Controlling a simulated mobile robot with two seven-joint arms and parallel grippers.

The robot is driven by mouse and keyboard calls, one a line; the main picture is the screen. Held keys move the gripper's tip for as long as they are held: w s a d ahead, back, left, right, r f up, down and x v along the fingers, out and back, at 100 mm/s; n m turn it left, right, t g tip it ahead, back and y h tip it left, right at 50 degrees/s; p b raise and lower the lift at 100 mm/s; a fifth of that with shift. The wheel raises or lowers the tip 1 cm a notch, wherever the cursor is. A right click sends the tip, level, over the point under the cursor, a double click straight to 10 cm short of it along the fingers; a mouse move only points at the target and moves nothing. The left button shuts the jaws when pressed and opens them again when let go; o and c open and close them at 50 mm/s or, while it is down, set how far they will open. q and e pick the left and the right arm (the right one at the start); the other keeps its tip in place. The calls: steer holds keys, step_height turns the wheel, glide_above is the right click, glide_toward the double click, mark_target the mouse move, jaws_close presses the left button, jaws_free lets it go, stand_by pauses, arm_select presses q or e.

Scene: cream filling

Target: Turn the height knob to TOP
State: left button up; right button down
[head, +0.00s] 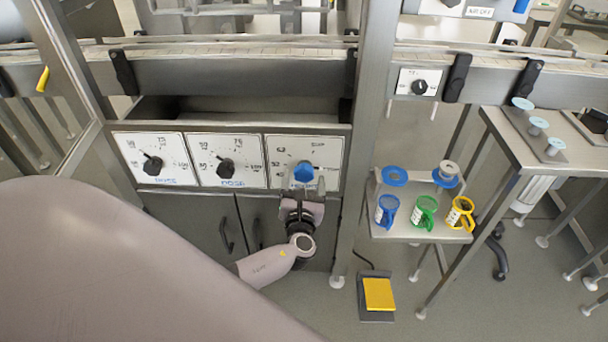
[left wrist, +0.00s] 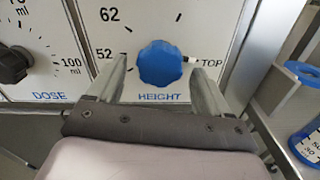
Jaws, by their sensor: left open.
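The blue height knob (head: 304,169) sits on the rightmost white dial panel (head: 277,150). In the left wrist view the knob (left wrist: 160,64) shows above the word HEIGHT, with 52 and 62 to its left and TOP to its right. A small pale mark shows at its right edge, beside TOP; I cannot tell surely whether it is the pointer. My left gripper (left wrist: 161,76) is open, one finger on either side of the knob's lower part. I cannot tell whether the fingers touch it. It also shows below the knob in the head view (head: 303,186).
Two black-knobbed dials (head: 152,165) (head: 225,167) stand left of the height panel. A steel post (head: 362,130) rises to its right. Beyond it, a small shelf (head: 400,233) holds blue, green and yellow jugs. A yellow pedal (head: 379,294) lies on the floor.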

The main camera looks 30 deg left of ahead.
arm_select(q)
steer(key=shift+v, duration=2.25)
